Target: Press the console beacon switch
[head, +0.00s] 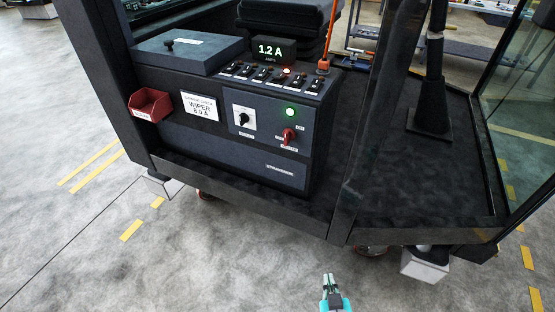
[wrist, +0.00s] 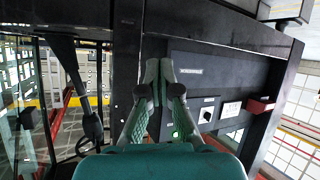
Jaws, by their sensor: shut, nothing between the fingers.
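The console (head: 300,170) stands in the cab with a row of small black toggle switches (head: 265,75) along its top front edge. Their labels are too small to read, so I cannot tell which one is the beacon switch. A small reddish light (head: 287,71) glows among them. My gripper (head: 328,282) is low in front of the cab, below and apart from the console. In the wrist view my gripper (wrist: 159,70) has its fingers together and empty, with the console front (wrist: 220,72) behind and to the right; the switch row is not clear there.
A display (head: 275,50) reads 1.2 A. The console front has a black knob (head: 243,118), a red rotary switch (head: 288,135) and a lit green lamp (head: 290,112). A red bin (head: 150,104) hangs at left. A dark cab post (head: 375,120) stands right of the console.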

